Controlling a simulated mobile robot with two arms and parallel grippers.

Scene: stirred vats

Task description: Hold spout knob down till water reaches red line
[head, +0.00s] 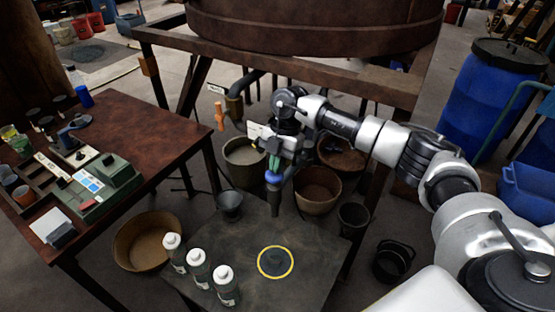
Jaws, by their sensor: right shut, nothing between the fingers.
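A large brown vat (310,30) stands on a wooden frame at the top. A bent pipe spout (236,100) comes down below it, with an orange knob (219,116) on its left side. My right gripper (274,210) points down over the low dark table, right of and below the spout in the picture. It is shut and empty, apart from the knob. A pale-rimmed bucket (243,158) stands below the spout. I cannot make out a red line or any water flow. My left gripper is out of view.
The low table (215,290) holds three white-capped bottles (199,270) and a yellow ring (275,262) around a dark piece. Several buckets and a brown basin (148,240) stand around it. A brown table (130,125) with boxes is at left; blue barrels (495,95) at right.

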